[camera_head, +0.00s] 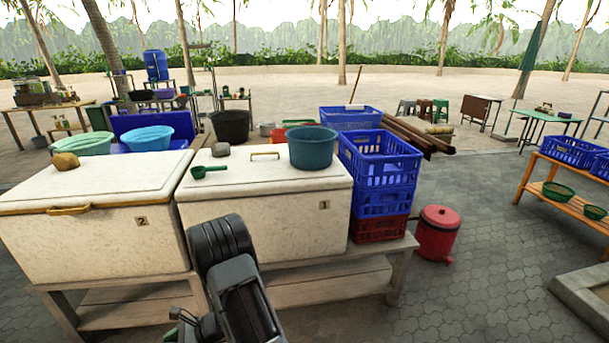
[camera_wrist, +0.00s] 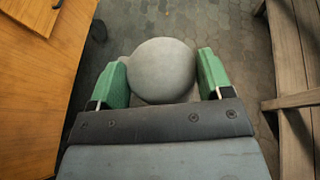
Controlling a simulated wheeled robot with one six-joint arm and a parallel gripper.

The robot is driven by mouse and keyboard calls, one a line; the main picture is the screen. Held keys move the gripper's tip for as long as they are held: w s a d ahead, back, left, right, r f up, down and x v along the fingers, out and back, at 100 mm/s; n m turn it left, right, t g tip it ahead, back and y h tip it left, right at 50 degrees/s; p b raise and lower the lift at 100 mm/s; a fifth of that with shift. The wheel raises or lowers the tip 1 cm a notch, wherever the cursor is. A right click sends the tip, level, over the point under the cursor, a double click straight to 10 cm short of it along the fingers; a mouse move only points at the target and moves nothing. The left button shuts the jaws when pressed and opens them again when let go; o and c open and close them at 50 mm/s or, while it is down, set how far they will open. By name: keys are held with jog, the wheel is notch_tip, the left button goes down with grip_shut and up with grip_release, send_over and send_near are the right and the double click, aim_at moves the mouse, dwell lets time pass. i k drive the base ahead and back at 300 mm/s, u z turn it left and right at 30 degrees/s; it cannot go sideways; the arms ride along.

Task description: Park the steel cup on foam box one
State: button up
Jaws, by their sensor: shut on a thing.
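My gripper (camera_wrist: 162,80) has green fingers, one on each side of the steel cup (camera_wrist: 163,66), and is shut on it. The cup shows as a smooth, round, dull grey shape; I cannot tell its rim from its base. In the head view my arm covers part of the front of foam box one, and the cup cannot be made out. Foam box one (camera_head: 290,228) is the white speckled box marked 1, with its lid (camera_head: 255,185) on. It stands on a wooden bench, right of foam box two (camera_head: 100,240), marked 2.
On box one's lid are a teal tub (camera_head: 313,148), a green dipper (camera_head: 208,171), a grey stone (camera_head: 221,150) and a handle (camera_head: 265,154). The lid's front middle is bare. Blue crates (camera_head: 378,170) stand close on the right. The wrist view shows paving below, with wooden furniture (camera_wrist: 35,85) at left.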

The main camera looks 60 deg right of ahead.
aim_at(255, 173)
jog(key=z, duration=1.15)
jog(key=i, duration=0.1)
